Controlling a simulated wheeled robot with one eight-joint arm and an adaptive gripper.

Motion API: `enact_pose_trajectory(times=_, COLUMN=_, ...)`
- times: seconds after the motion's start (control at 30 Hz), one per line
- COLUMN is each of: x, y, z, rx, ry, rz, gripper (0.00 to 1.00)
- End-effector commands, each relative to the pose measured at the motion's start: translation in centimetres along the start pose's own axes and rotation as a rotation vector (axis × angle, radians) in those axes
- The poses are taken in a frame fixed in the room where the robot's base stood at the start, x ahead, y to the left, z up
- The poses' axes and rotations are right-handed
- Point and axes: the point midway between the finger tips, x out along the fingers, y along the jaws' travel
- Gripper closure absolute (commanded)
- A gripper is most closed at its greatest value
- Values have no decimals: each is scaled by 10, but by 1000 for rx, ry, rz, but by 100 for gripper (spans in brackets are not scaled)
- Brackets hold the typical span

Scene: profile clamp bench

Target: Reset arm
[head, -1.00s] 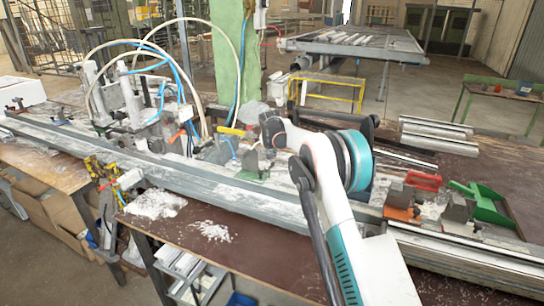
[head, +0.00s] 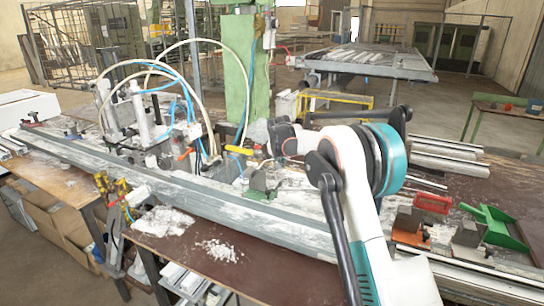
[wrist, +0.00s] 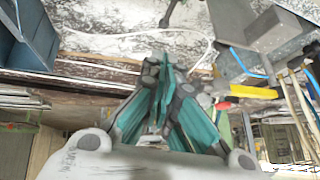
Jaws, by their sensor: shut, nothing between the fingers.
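My gripper (wrist: 163,75) shows in the wrist view with its teal fingers drawn together, shut and empty. It is over the bench, apart from the things around it. In the head view my white and teal arm reaches up over the bench, and its bent links hide the gripper there. The profile clamp bench (head: 215,200) runs across the head view, its long metal rail dusted with white shavings.
A clamp machine with hoses (head: 140,125) stands at the left behind the rail. A yellow-handled clamp (head: 240,150) is left of my arm. A green post (head: 240,70) rises behind.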

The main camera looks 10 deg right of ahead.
Motion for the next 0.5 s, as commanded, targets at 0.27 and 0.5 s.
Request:
enact_pose_trajectory(times=0.27, x=-69, y=16, z=7, rx=-55, ry=-7, rz=-16, gripper=100)
enact_pose_trajectory(times=0.5, x=-150, y=43, z=32, rx=-126, ry=-14, rz=-38, gripper=100)
